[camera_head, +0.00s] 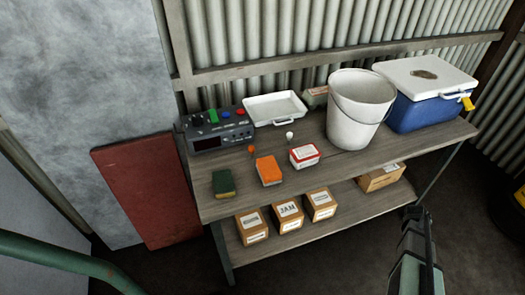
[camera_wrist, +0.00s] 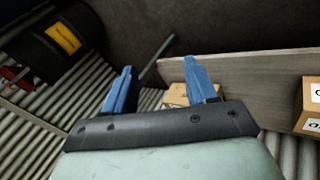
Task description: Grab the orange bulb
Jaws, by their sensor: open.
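The small orange bulb (camera_head: 251,149) is on the upper shelf of the bench, just behind an orange box and to the right of the dark control box. A similar white bulb (camera_head: 289,135) is to its right, behind a red and white box. My gripper (camera_wrist: 158,78) is open, its two blue fingers spread with nothing held between them. In the head view my arm's end is at the lower right, in front of the bench and well away from the orange bulb. The wrist view does not show the orange bulb.
The wooden bench (camera_head: 362,157) also holds a sponge (camera_head: 223,183), orange box (camera_head: 269,171), red and white box (camera_head: 304,156), control box (camera_head: 217,131), white tray (camera_head: 274,107), bucket (camera_head: 352,118) and blue cooler (camera_head: 428,113). Cartons (camera_head: 288,215) stand on the lower shelf.

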